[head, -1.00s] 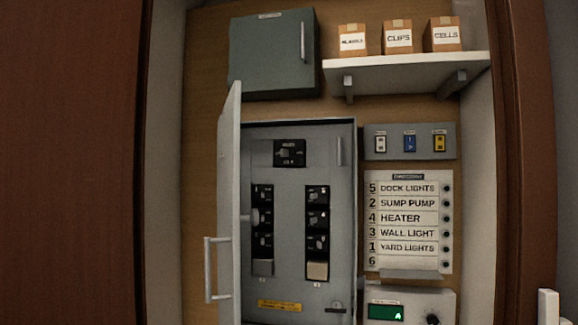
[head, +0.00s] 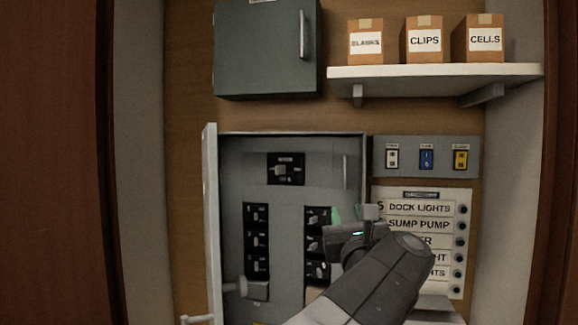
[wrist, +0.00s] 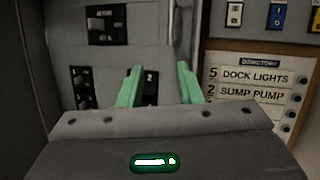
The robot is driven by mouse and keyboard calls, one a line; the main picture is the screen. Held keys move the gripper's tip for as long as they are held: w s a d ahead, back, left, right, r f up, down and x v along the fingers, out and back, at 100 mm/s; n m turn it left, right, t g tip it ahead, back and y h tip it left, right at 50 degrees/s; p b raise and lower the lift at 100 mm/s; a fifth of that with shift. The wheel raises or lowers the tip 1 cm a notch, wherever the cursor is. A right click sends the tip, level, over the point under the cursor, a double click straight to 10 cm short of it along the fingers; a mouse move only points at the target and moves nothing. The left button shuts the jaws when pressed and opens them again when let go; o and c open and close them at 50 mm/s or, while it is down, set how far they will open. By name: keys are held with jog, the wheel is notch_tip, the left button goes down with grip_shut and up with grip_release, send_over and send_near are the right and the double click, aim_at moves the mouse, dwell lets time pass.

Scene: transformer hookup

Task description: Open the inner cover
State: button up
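The inner cover (head: 285,215) is the grey panel inside the open electrical box, with black breakers showing through it. It appears shut. A slim vertical handle (head: 346,170) is near its upper right edge. My gripper (head: 350,213) is in front of the cover's right side, below that handle in the head view. In the wrist view its two green fingers (wrist: 160,78) are spread apart with nothing held between them. The inner cover (wrist: 140,50) and what looks like its handle (wrist: 172,35) lie beyond the fingertips. My arm hides the cover's lower right.
The box's outer door (head: 212,225) stands open at the left. A directory board (head: 425,195) and a switch plate (head: 427,142) are close on the right. A shelf (head: 435,76) with boxes and a green cabinet (head: 262,50) are above.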

aim_at(345, 165)
jog(key=shift+m+t+h, duration=0.5)
jog(key=shift+m+h, duration=0.1)
jog(key=shift+m, duration=0.3)
jog(key=r+p+x, duration=0.1)
jog(key=x, duration=0.4)
jog(key=s+r+p+x, duration=0.1)
jog(key=x, duration=0.4)
jog(key=d+r+p+x, duration=0.1)
jog(key=p+x, duration=0.1)
jog(key=x, duration=0.3)
grip_shut()
